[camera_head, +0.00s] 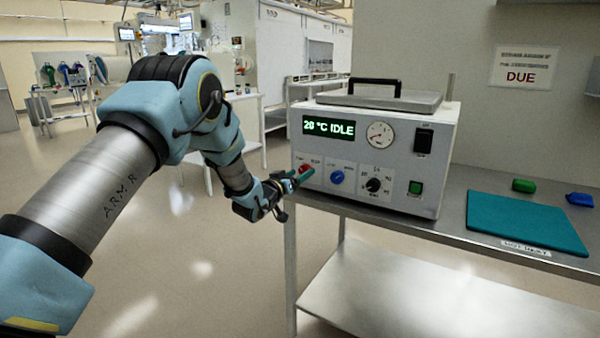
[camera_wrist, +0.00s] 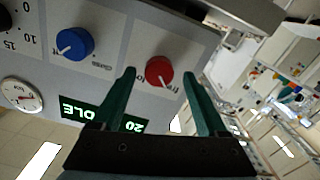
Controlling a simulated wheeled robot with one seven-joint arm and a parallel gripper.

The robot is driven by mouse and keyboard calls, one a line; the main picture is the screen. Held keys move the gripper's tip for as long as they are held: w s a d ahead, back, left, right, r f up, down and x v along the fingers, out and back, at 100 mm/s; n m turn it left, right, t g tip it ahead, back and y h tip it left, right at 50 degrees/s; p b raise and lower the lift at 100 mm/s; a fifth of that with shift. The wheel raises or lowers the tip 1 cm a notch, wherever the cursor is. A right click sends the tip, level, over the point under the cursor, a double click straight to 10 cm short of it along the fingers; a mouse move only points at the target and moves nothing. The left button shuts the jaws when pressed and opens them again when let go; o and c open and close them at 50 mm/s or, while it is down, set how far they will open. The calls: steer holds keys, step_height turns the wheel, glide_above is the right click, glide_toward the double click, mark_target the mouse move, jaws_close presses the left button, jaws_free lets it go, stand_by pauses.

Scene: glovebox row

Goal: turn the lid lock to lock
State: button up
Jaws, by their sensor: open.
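The red knob (camera_wrist: 159,72) on the front panel of the white instrument (camera_head: 375,150) seems to be the lid lock. Its white pointer line aims at a small, partly legible label that looks like "Free"; another label beside it is mostly hidden. In the head view the red knob (camera_head: 305,169) is at the panel's left end, partly covered by my gripper. My gripper (camera_head: 296,180) is open, with one green finger on each side of the knob in the wrist view. I cannot tell whether the fingers touch it. The grey lid (camera_head: 380,97) with a black handle lies on top.
A blue knob (camera_head: 337,177) sits right beside the red one, then a black dial (camera_head: 374,185) and a green button (camera_head: 415,188). The display (camera_head: 328,127) reads 20 °C IDLE. A teal mat (camera_head: 525,222) lies on the bench at the right.

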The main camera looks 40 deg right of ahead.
steer(key=shift+d, duration=0.4)
jaws_close()
stand_by(0.4)
